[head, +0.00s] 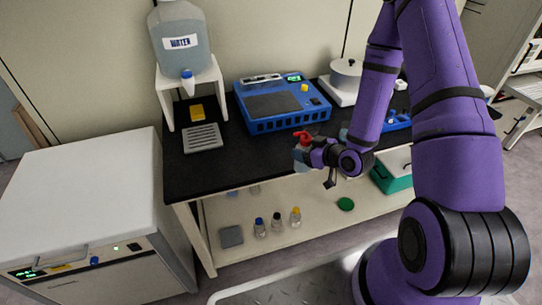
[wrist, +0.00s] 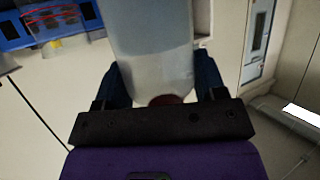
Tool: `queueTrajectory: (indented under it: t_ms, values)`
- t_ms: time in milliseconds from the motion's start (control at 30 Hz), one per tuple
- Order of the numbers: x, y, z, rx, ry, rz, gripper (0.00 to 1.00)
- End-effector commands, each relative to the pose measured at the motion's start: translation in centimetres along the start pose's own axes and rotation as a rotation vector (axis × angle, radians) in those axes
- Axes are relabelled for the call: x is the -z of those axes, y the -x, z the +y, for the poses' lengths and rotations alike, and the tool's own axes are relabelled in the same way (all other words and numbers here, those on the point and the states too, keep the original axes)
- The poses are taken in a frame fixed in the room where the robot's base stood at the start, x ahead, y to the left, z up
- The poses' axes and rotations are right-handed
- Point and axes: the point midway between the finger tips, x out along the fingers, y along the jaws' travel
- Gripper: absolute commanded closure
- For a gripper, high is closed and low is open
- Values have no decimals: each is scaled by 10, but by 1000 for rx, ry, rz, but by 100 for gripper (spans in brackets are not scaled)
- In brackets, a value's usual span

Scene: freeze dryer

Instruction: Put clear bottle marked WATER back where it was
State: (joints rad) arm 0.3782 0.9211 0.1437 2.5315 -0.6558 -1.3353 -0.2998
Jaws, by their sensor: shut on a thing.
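My gripper (head: 307,157) is shut on a clear bottle (head: 300,160) with a red top, in front of the bench's front edge. In the wrist view the bottle's translucent body (wrist: 152,50) lies between the two dark fingers of my gripper (wrist: 160,85), with a dark red part at its near end. No marking on the held bottle can be read. A large clear carboy (head: 180,45) labelled WATER stands on a white stand at the back left of the bench.
The black bench top (head: 215,165) has free room at its front left. A blue instrument (head: 282,103), a grey slotted plate (head: 202,138) and a yellow block (head: 197,112) stand on it. Several small bottles stand on the lower shelf (head: 325,215). A white cabinet (head: 85,190) is at left.

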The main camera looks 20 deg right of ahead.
Motion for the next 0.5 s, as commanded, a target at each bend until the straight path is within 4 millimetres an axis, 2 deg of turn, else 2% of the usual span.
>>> queueTrajectory:
  t_ms: [100, 267, 367, 500]
  values:
    - [4, 12, -6, 59, 24, 1, 67]
    - [7, 17, -11, 102, 42, 0, 67]
    - [11, 7, -12, 111, 48, 0, 67]
    - [20, -22, -10, 109, 48, 1, 67]
